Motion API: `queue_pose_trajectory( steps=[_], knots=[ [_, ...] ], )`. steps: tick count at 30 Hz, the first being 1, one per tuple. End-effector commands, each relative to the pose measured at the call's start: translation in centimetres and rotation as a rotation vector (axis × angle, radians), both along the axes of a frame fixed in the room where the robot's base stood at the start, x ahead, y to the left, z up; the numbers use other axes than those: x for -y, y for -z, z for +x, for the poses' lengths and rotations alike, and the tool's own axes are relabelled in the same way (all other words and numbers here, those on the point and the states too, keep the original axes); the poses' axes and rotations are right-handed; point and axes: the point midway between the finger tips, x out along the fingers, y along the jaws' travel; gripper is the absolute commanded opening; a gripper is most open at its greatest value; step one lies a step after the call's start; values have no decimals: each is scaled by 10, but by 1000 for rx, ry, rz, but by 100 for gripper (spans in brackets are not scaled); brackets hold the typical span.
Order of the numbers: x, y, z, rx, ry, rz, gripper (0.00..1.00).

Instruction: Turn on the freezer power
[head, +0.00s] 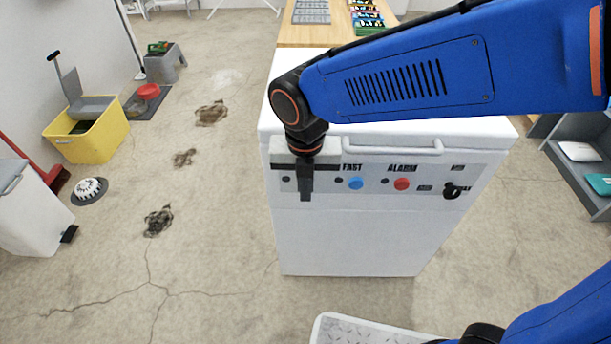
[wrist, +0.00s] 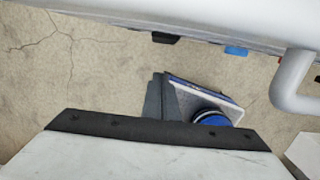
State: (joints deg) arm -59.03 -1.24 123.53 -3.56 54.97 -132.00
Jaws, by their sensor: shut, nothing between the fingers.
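The white chest freezer (head: 345,240) stands in front of me, with a grey control panel across its front top edge. The panel has a blue button (head: 356,183) under the word FAST, a red button (head: 401,184) under ALARM, and a black knob (head: 452,191) at the right end. My gripper (head: 305,194) is shut and empty, pointing down in front of the panel's left part and hiding some of it. I cannot tell whether it touches the panel.
A wooden counter (head: 305,36) with goods adjoins the freezer's back. Grey shelves (head: 575,170) stand on the right. The stained, cracked floor left of the freezer is open.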

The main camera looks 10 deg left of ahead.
Motion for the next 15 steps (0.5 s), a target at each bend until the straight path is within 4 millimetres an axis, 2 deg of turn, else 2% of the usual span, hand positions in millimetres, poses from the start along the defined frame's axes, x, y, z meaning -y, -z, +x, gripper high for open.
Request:
queue_pose_trajectory(
  steps=[3,9,15],
  knots=[
    [0,21,1,-2,0,-4,0],
    [-6,24,28,0,2,0,0],
    [-9,25,39,0,1,1,0]
  ],
)
